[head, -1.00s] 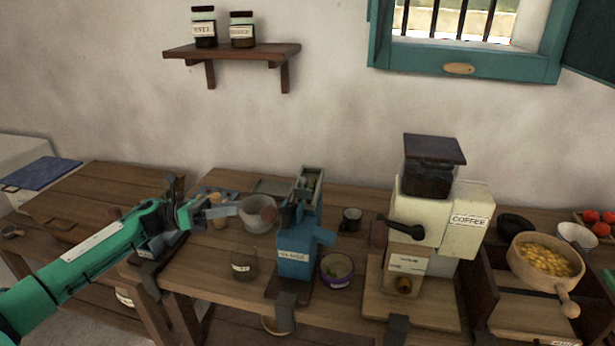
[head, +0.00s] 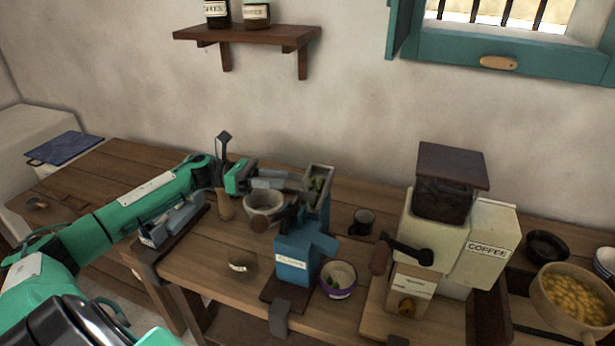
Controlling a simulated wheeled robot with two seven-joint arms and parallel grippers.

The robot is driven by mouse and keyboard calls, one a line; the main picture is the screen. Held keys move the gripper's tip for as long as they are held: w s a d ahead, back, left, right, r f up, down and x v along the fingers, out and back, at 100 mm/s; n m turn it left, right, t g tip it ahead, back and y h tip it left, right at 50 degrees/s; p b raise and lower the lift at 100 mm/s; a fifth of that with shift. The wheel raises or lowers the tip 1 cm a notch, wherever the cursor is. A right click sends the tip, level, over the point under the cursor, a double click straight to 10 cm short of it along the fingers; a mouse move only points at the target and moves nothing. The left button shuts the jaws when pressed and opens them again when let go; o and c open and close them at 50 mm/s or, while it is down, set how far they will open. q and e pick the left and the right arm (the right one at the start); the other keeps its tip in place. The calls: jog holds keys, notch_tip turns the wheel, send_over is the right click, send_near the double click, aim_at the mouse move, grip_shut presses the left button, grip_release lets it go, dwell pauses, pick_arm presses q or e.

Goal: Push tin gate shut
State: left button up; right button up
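My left arm reaches in from the left, and its gripper (head: 280,180) is above the bench, close to the top of a blue labelled hand mill (head: 293,258). I cannot tell whether they touch, or whether the fingers are open. The mill has an open-topped hopper (head: 319,180) with green pieces inside and a dark crank in front. A low grey-blue labelled device (head: 175,222) stands to the left, partly behind my arm, with an upright dark lever near it. I cannot make out for certain which part is the tin gate. My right gripper is not in view.
The cream coffee grinder (head: 440,235) stands to the right. A wall shelf (head: 247,36) is above. The bench's left end is mostly clear.

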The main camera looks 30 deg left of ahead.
aim_at(306, 184)
pick_arm(q)
jog(key=p+x, duration=0.2)
jog(key=x, duration=0.4)
jog(key=shift+d+r, duration=0.1)
jog(key=shift+r, duration=0.1)
jog(key=shift+w+d+f, duration=0.2)
jog(key=shift+w+d, duration=0.2)
jog(key=shift+d, duration=0.25)
jog(key=shift+c, duration=0.2)
grip_shut()
